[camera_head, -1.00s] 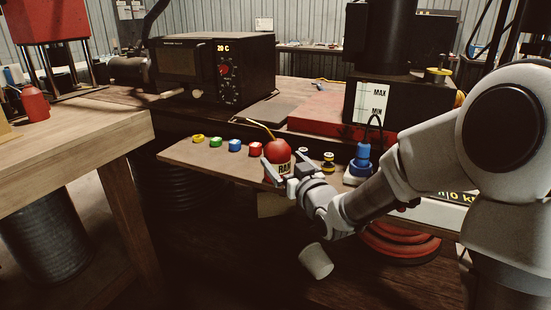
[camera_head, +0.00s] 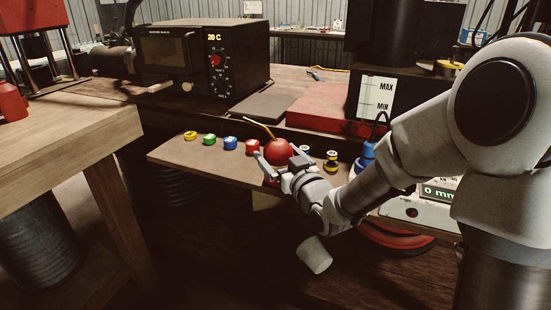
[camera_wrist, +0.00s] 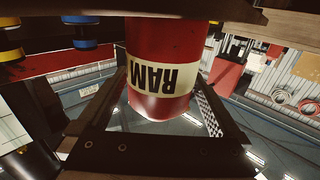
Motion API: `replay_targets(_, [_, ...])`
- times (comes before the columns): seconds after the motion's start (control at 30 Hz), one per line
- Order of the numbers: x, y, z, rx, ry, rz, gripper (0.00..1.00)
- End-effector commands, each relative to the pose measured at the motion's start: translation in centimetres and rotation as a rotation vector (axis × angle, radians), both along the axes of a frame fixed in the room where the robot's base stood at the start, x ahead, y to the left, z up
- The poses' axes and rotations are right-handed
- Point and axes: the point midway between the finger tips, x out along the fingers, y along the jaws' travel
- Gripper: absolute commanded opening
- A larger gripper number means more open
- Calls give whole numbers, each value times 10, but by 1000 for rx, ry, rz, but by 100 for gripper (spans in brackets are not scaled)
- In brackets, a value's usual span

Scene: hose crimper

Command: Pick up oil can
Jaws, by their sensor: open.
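The oil can (camera_head: 279,150) is red and round with a thin yellowish spout leaning up to the left. It stands upright on the narrow wooden shelf (camera_head: 190,155). My gripper (camera_head: 276,157) is open in front of the can, its fingers on either side of the can's lower part in the head view and hiding the label there. In the wrist view the can (camera_wrist: 165,50) appears upside down, its cream RAM label facing me between the open dark fingers. I cannot tell whether either finger touches it.
Yellow, green, blue and red small caps (camera_head: 230,143) stand left of the can. A black-and-yellow piece (camera_head: 331,162) and a blue fitting (camera_head: 367,158) stand to the right. An oven (camera_head: 200,65) is behind.

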Motion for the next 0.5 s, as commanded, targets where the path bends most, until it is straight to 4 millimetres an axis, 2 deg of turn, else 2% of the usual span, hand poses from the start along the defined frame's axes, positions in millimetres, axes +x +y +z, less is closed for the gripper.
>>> replay_targets(0.1, [0,0,0,0,0,0,100])
replay_targets(0.13, [0,0,0,0,0,0,96])
replay_targets(0.5, [0,0,0,0,0,0,30])
